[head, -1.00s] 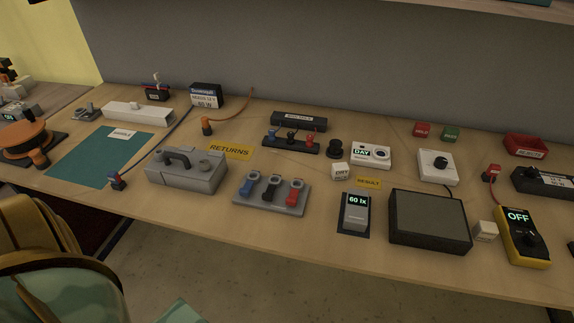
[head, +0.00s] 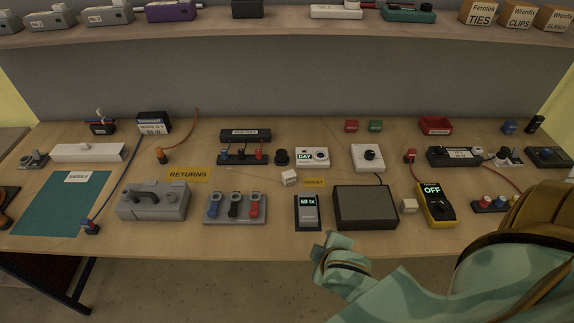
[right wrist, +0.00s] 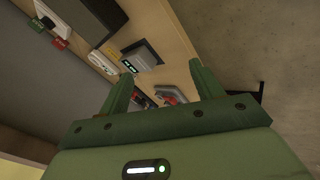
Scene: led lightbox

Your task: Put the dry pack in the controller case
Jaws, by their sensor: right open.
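A small white cube (head: 289,178) with dark lettering, seemingly the dry pack, sits on the bench left of the yellow RESULT label (head: 314,182). No label reads controller case; a white box showing DAY (head: 312,157) and a white box with a black knob (head: 367,157) stand behind it, and I cannot tell if either is it. A second pale cube (head: 409,205) lies beside the dark panel (head: 365,207). My right gripper (head: 328,241) is near the bench's front edge, by the light meter. In the right wrist view its jaws (right wrist: 162,66) are open and empty. My left gripper is out of view.
The light meter (head: 307,212) reads 60 lx. A yellow multimeter (head: 436,204) reads OFF. A teal mat (head: 62,204) is mostly bare. A shelf (head: 290,38) overhangs the back.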

